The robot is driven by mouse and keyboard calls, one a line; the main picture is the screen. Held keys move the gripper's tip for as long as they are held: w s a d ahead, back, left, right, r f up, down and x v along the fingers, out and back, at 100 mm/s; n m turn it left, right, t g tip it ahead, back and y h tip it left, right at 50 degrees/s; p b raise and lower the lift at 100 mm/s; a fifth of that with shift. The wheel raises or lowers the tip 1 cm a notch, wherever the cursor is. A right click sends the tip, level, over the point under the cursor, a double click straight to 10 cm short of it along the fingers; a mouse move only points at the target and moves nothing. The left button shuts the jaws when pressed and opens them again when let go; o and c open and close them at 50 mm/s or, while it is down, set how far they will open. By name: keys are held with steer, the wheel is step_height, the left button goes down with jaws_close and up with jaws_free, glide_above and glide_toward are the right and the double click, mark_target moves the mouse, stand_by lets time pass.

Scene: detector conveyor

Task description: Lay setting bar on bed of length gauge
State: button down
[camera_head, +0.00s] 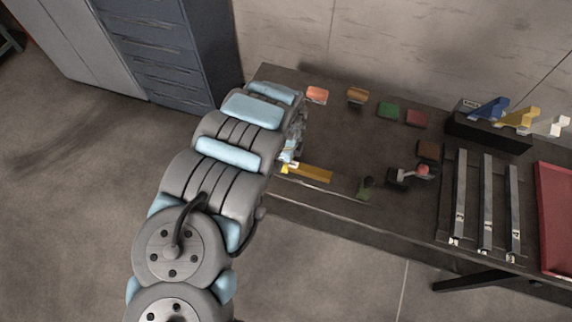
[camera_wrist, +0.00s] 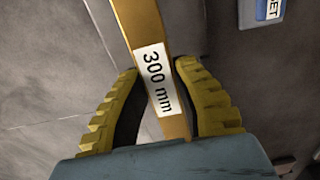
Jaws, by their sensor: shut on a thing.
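The setting bar is a long yellow-orange bar (camera_wrist: 128,14) with a white "300 mm" label, seen in the wrist view. It also shows in the head view (camera_head: 314,173), sticking out to the right from under my arm. My gripper (camera_wrist: 158,72) is shut on it, with a ridged yellow finger on each side of the label. The length gauge is not clearly identifiable. A dark fixture with a red knob (camera_head: 423,169) stands right of the bar. I cannot tell whether the bar touches anything below it.
Several small coloured blocks, including an orange one (camera_head: 317,94) and a green one (camera_head: 388,111), lie along the back of the dark table (camera_head: 345,137). Long steel bars (camera_head: 486,200) and a red tray (camera_head: 557,205) are at right. A blue drawer cabinet (camera_head: 185,50) stands behind my arm.

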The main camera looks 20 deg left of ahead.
steer(key=shift+w+a+f+b, duration=0.2)
steer(key=shift+w+a+f, duration=0.05)
steer(key=shift+w+f, duration=0.5)
steer(key=shift+w+a+f+b, duration=0.2)
steer(key=shift+w+f, duration=0.4)
steer(key=shift+f, duration=0.15)
steer(key=shift+a+f, duration=0.1)
steer(key=shift+f, duration=1.5)
steer(key=shift+f, duration=0.1)
steer(key=c, duration=1)
jaws_free()
steer(key=shift+o, duration=0.2)
steer(key=shift+a+r, duration=0.1)
steer(key=shift+r, duration=2.25)
step_height(320, 180, up, 8)
steer(key=shift+f+p, duration=0.25)
steer(key=shift+p, duration=0.15)
